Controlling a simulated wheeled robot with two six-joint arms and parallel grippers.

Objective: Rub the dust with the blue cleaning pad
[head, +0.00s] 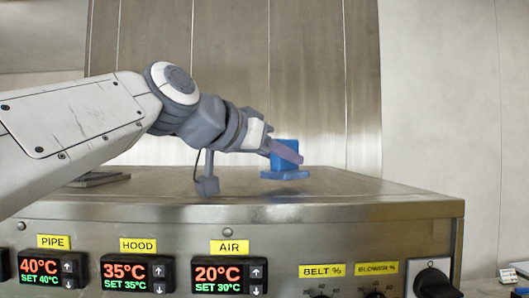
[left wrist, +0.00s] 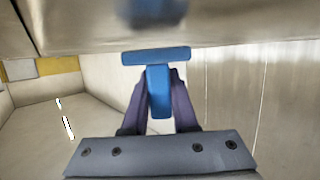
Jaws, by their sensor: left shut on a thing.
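The blue cleaning pad (head: 284,175) has a flat base and an upright block handle. My left gripper (head: 287,151) is shut on the handle, with the base below the fingers, over the steel top of the machine (head: 350,190). In the left wrist view, my left gripper's purple fingers (left wrist: 159,95) clasp the handle from both sides, and the pad's flat base (left wrist: 157,56) faces the steel surface. Whether the pad touches the steel I cannot tell. I cannot make out any dust on the top. My right gripper is not in view.
The machine's front carries lit temperature displays (head: 138,273) and a black knob (head: 435,284) at the right. A flat metal piece (head: 97,179) lies on the top at the left. Brushed steel panels (head: 310,80) stand behind. The top right of the pad is clear.

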